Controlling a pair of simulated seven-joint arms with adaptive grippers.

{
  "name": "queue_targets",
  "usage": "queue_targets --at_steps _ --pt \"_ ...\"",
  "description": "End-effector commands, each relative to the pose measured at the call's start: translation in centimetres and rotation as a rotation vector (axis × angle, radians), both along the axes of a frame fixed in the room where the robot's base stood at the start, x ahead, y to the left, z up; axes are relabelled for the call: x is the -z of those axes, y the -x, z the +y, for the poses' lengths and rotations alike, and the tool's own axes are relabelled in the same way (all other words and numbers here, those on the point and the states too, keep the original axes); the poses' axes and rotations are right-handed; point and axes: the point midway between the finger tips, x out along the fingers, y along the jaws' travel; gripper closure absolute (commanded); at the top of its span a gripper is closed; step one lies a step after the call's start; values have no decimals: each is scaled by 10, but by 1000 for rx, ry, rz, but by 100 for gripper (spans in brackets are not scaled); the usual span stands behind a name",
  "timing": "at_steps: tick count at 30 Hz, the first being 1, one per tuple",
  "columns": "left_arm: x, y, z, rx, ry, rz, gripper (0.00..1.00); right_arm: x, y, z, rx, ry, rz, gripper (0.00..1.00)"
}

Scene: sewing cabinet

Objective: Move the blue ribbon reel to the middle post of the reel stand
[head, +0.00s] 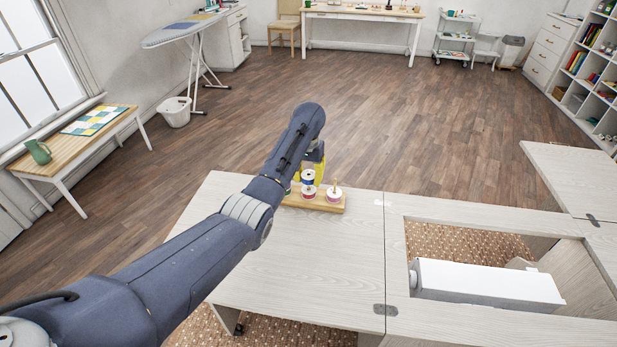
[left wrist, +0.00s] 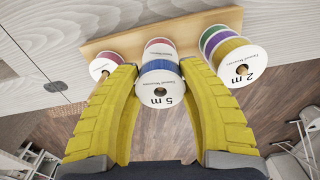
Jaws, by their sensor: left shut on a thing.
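The blue ribbon reel (head: 308,178) has white flanges. It also shows in the left wrist view (left wrist: 161,86), its flange marked "5 m". My left gripper (left wrist: 165,100) has its yellow fingers shut on it, one on each side. It is lined up with a pinkish-red reel (left wrist: 158,46) at the middle of the wooden reel stand (head: 328,207). Part of that reel's white top shows below the blue one in the head view, so the blue reel looks raised. The middle post is hidden; I cannot tell whether it is inside the blue reel.
One end post carries a single pink reel (head: 333,195). The other end carries a stack with a yellow reel (left wrist: 238,60) on top, close beside my finger. A white sewing machine (head: 488,285) sits in the cabinet opening at right. The cabinet top (head: 300,270) in front is clear.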

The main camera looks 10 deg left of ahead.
Motion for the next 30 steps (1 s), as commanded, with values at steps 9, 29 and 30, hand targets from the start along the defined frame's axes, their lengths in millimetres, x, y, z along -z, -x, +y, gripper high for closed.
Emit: queue_targets --at_steps 9,29,30 --pt "0 0 0 0 0 0 40 0 0 0 0 0 0 56" --pt "-35 0 -2 1 3 -4 32 0 0 -1 0 1 1 56" --pt "-42 1 -2 2 5 -3 32 0 0 -1 0 1 0 56"
